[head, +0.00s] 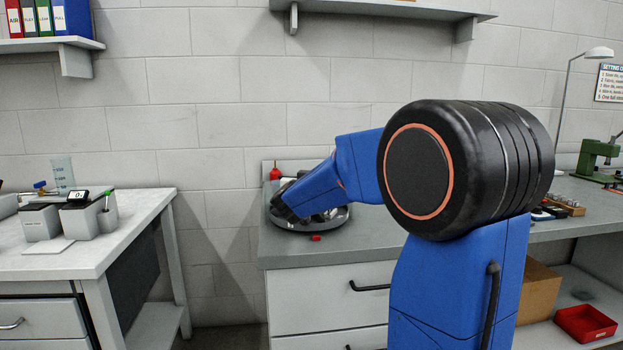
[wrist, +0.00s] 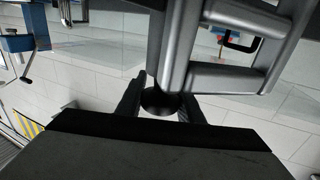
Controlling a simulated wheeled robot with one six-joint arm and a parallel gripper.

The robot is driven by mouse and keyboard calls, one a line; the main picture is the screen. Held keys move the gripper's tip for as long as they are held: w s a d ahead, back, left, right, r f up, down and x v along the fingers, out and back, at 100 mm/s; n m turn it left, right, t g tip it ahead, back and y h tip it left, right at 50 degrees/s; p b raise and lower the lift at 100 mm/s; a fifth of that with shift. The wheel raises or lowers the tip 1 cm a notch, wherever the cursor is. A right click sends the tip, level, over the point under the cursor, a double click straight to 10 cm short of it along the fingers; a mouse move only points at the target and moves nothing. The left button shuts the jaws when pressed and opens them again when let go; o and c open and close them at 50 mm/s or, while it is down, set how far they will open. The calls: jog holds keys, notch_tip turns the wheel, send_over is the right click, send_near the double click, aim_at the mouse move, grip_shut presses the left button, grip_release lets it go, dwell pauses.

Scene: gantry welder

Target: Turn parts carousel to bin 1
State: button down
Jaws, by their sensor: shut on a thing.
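The parts carousel (head: 327,222) is a round, dark-rimmed tray on the grey bench, with a small red piece (head: 315,238) at its front edge. My blue arm reaches over it and hides much of it, including its bins and any bin numbers. My gripper's fingertips are hidden or too dark to tell in the head view. In the wrist view my gripper (wrist: 160,100) has two dark fingers on either side of a dark round piece (wrist: 159,101), and is shut on it. Grey bars (wrist: 228,77) stand close beyond it; I cannot tell which part they are.
A white table (head: 120,225) with a scale-like device (head: 75,215) stands at left, across a gap. At right are a green machine (head: 597,158), a lamp (head: 598,53) and a red bin (head: 585,322). A shelf (head: 385,9) hangs above.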

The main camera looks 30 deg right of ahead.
jog(key=shift+s+d+m+g+h, duration=0.1)
jog(key=shift+m+g+h, duration=0.4)
jog(key=shift+g+h, duration=0.05)
jog(key=shift+s+d+m+g+h, duration=0.1)
jog(key=shift+m+g+h, duration=0.4)
jog(key=shift+g+h, duration=0.05)
jog(key=shift+s+d+m+g+h, duration=0.1)
jog(key=shift+s+m+g+h, duration=0.1)
jog(key=shift+m+g+h, duration=0.55)
jog(key=shift+s+d+m+g+h, duration=0.2)
jog(key=shift+m+g, duration=0.3)
jog(key=shift+g, duration=0.5)
jog(key=shift+s+d+m+g+h, duration=0.1)
jog(key=shift+s+m+g+h, duration=0.1)
jog(key=shift+m+g+h, duration=0.55)
jog(key=shift+s+d+r+m+g+h, duration=0.1)
jog(key=shift+s+m+g, duration=0.15)
jog(key=shift+m+g, duration=0.75)
jog(key=shift+s+a+f+m+g+h, duration=0.1)
jog(key=shift+s+m+g, duration=0.3)
jog(key=shift+g, duration=1.05)
jog(key=shift+s+d+r+m+g+h, duration=0.15)
jog(key=shift+m+g, duration=0.65)
jog(key=shift+g, duration=0.45)
jog(key=shift+s+m+g, duration=0.1)
jog(key=shift+m+g, duration=0.2)
jog(key=shift+g, duration=0.1)
